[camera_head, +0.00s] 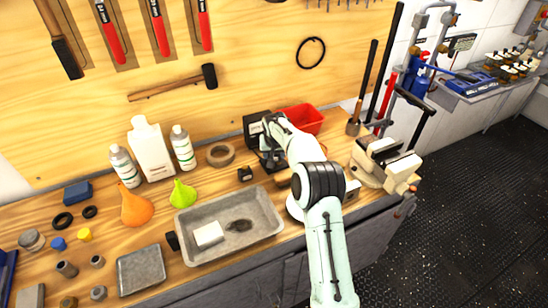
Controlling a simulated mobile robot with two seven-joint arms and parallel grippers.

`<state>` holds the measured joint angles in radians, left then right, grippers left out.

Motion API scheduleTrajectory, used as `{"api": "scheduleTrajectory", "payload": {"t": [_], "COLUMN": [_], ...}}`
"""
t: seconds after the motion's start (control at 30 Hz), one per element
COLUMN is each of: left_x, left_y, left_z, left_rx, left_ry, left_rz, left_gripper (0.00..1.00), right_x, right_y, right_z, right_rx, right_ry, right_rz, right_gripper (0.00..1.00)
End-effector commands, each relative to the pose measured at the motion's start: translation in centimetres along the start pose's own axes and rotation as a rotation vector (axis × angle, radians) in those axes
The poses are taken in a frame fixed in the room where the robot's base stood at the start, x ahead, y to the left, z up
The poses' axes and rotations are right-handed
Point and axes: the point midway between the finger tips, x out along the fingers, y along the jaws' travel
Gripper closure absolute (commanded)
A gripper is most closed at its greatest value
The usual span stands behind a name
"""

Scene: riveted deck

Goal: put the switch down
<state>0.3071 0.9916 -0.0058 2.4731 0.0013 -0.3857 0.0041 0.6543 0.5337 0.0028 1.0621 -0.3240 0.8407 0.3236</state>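My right arm reaches in from the bottom right over the workbench. Its dark gripper (270,157) is low over the back of the bench, just in front of a black box (256,127). The fingers are small and dark, and I cannot tell whether they are open or shut, or whether they hold anything. I cannot clearly make out a switch. A small black block (245,174) stands on the wood just left of the gripper, and I cannot tell whether it is the switch. My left gripper is not in view.
A grey metal tray (264,223) with a white block sits in front. A red bin (303,118) is behind the arm, a vise (385,165) to the right. Bare wood lies between tape and tray.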

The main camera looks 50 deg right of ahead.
Motion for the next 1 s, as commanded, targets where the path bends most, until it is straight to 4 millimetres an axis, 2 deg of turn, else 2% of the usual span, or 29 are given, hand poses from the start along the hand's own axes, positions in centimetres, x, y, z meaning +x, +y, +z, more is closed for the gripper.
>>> {"api": "scheduleTrajectory", "payload": {"t": [0.1,0.57,0.6,0.67,1.0], "left_x": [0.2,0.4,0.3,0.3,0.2], "left_y": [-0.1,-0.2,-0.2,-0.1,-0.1], "left_z": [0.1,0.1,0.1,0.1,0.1], "left_rx": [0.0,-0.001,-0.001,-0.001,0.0], "left_ry": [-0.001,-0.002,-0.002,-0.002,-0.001], "left_rz": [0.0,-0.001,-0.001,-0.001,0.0], "left_gripper": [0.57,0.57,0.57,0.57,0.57], "right_x": [1.1,1.7,1.7,1.7,1.3], "right_y": [0.1,0.0,0.0,0.0,0.0], "right_z": [0.4,0.7,0.7,0.7,0.5], "right_rx": [0.0,0.0,0.0,0.0,0.0], "right_ry": [0.002,0.002,0.001,0.001,0.003], "right_rz": [0.0,-0.001,-0.001,-0.001,-0.001], "right_gripper": [0.8,0.8,0.37,0.21,0.21]}}
